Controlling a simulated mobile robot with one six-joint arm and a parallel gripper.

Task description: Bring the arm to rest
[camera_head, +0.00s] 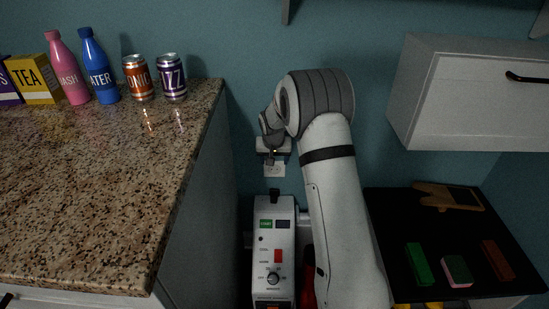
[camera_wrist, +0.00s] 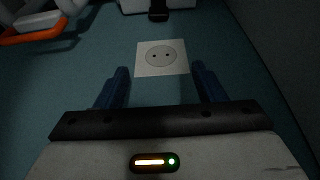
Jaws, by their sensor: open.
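My gripper (camera_wrist: 160,88) is open in the wrist view, with its two dark blue fingers apart and nothing between them. Beyond the fingers is a white wall socket (camera_wrist: 161,57) on the teal wall. In the head view my arm stands upright and bends over at the top, with my gripper (camera_head: 272,160) hanging at its left side in front of the wall socket (camera_head: 274,170). The fingers are small and dark there. I cannot tell the exact distance from the gripper to the wall.
A granite counter (camera_head: 110,180) is at left, with a tea box (camera_head: 37,80), pink bottle (camera_head: 68,70), blue bottle (camera_head: 100,70) and two cans (camera_head: 138,79) at its back. A white control box (camera_head: 274,245) stands below my gripper. At right are a wall cabinet (camera_head: 455,110) and a dark surface (camera_head: 390,240).

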